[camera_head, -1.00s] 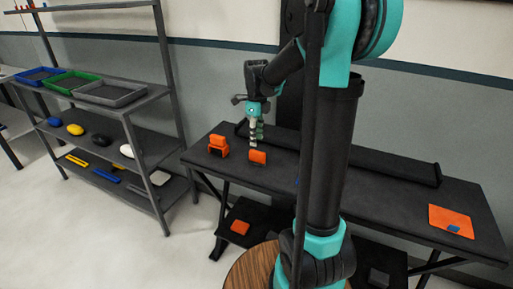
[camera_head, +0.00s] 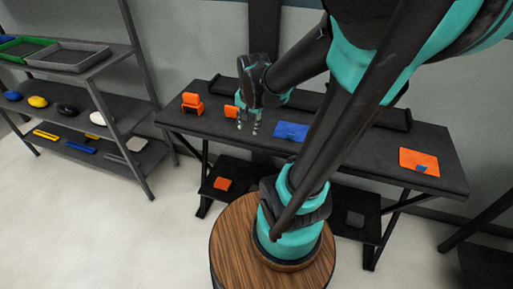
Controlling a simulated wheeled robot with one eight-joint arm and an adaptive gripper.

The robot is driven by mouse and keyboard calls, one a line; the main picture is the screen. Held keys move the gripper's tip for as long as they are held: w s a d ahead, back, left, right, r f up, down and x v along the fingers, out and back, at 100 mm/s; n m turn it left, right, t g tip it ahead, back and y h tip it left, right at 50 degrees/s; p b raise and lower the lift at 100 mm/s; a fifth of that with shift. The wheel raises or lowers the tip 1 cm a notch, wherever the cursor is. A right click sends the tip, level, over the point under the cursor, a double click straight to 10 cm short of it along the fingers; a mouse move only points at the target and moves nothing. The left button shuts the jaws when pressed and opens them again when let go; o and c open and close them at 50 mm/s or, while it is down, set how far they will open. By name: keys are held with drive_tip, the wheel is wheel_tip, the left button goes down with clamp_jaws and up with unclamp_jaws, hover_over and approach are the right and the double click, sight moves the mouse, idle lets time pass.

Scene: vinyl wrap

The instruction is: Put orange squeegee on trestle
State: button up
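Several orange things are in view, and I cannot tell surely which is the squeegee. A small orange piece (camera_head: 231,111) lies on the dark trestle table (camera_head: 352,149), just left of and behind my gripper. A stacked orange item (camera_head: 192,103) sits near the table's left end. A flat orange piece (camera_head: 408,156) with a small blue thing on it lies at the right end. Another orange piece (camera_head: 222,184) lies on the lower shelf. My gripper (camera_head: 248,128) points down over the table's front left part, fingers apart, with nothing visible between them.
A blue flat piece (camera_head: 291,131) lies on the table right of my gripper. A long dark rail (camera_head: 394,118) runs along the back. At left, a grey rack (camera_head: 125,98) holds trays, coloured rounded items and bars. The floor between rack and table is clear.

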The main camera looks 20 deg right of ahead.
drive_tip(key=s+f+n+t, duration=0.1)
drive_tip(key=s+f+n, duration=0.4)
drive_tip(key=s+n, duration=0.2)
drive_tip(key=shift+s+d+n, duration=0.15)
drive_tip(key=shift+d+n, duration=0.25)
drive_tip(key=shift+n, duration=0.2)
drive_tip(key=shift+a+r, duration=0.1)
drive_tip(key=shift+a, duration=0.05)
